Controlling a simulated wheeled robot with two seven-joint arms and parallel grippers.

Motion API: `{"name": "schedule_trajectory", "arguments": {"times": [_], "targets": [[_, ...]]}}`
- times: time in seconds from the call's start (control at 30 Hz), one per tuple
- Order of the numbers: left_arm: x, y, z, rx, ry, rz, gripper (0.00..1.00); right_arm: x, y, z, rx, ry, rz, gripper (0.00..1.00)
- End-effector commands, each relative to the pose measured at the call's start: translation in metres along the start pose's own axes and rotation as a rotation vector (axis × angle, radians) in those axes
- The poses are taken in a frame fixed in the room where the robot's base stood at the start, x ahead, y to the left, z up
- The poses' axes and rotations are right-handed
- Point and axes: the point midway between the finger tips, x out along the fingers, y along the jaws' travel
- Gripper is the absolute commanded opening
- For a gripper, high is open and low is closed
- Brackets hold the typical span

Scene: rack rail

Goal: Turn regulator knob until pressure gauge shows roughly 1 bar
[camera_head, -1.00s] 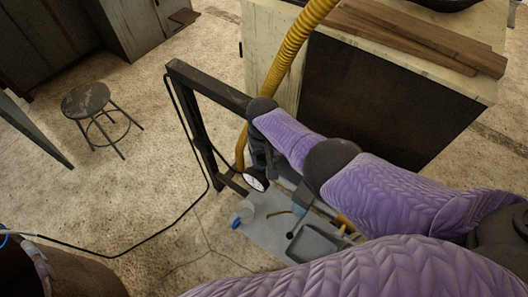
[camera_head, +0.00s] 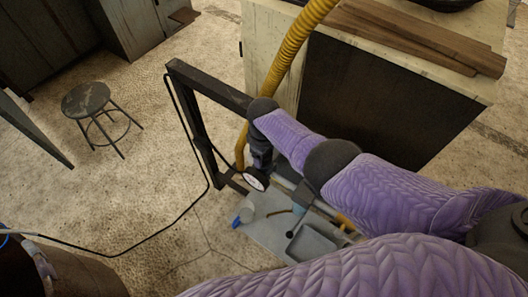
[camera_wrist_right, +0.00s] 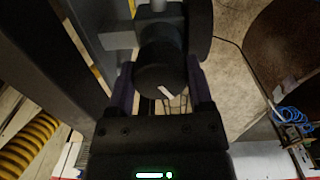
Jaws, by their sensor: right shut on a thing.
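The regulator knob (camera_wrist_right: 155,68) is a dark round cylinder with a white mark on its end, in the right wrist view. My right gripper (camera_wrist_right: 163,95) has one finger on each side of it and is shut on it. In the head view my right gripper (camera_head: 262,160) points down beside the dark frame, and the knob is hidden there. The pressure gauge (camera_head: 255,181), with a white face and dark rim, sits just below the gripper. Its needle is too small to read. My left gripper is not in view.
A dark metal frame (camera_head: 205,95) stands left of my right arm. A yellow ribbed hose (camera_head: 290,48) passes behind it. A stool (camera_head: 88,100) stands at left on open floor.

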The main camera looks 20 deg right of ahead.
Motion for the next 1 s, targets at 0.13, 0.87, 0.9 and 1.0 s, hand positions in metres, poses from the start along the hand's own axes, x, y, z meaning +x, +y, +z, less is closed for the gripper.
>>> {"name": "schedule_trajectory", "arguments": {"times": [0.13, 0.87, 0.9, 1.0], "targets": [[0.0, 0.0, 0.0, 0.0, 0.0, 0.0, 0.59, -0.001, 0.001, -0.001, -0.019, 0.003, 0.003, 0.08], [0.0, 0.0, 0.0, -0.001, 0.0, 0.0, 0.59, -0.001, 0.001, 0.0, -0.023, 0.002, 0.002, 1.0], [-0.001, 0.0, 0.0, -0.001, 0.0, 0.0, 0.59, -0.001, 0.001, 0.0, -0.022, 0.002, 0.002, 1.0], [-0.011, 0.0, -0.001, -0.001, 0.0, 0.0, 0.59, -0.014, 0.001, -0.001, -0.023, 0.004, 0.002, 1.0]]}}
